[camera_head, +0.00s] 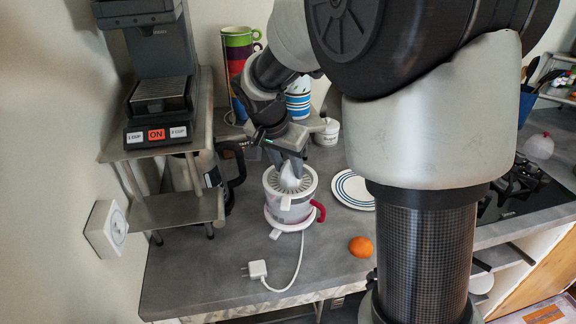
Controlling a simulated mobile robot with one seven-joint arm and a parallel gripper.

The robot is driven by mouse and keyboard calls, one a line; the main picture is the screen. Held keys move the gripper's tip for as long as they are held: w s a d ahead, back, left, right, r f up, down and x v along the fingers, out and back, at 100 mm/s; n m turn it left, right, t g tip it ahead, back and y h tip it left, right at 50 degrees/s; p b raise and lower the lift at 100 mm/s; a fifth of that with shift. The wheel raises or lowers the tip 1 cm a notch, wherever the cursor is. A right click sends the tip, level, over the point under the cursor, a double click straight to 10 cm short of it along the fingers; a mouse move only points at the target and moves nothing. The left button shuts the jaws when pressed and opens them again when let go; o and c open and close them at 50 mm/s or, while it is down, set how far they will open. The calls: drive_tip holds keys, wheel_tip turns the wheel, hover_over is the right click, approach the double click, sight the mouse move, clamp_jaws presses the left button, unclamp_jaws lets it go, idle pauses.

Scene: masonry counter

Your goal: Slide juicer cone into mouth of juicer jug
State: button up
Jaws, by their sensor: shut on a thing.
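The juicer jug (288,207) stands upright on the grey counter, with a white ribbed rim, a clear body and a red handle on its right. The white juicer cone (290,180) is at the middle of the jug's mouth. My gripper (290,170) points down from above and is shut on the cone's upper part, hiding some of it. I cannot tell from this view whether the cone touches the jug or is slightly above its seat.
A metal rack with a coffee machine (158,75) stands left of the jug. A striped plate (353,189) and an orange (360,247) lie to the right. A white plug (257,270) and cord lie in front. Stacked cups (238,45) stand behind.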

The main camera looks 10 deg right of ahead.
drive_tip(key=shift+f+b, duration=0.15)
drive_tip(key=shift+b, duration=0.2)
idle(0.3)
drive_tip(key=shift+f+b, duration=0.3)
drive_tip(key=shift+f, duration=0.05)
drive_tip(key=shift+f+b, duration=0.6)
drive_tip(key=shift+r, duration=0.25)
drive_tip(key=shift+r+p, duration=0.45)
drive_tip(key=shift+r, duration=0.15)
drive_tip(key=shift+b, duration=0.75)
idle(1.2)
drive_tip(key=shift+f+b, duration=0.7)
drive_tip(key=shift+f, duration=0.05)
drive_tip(key=o, duration=1.1)
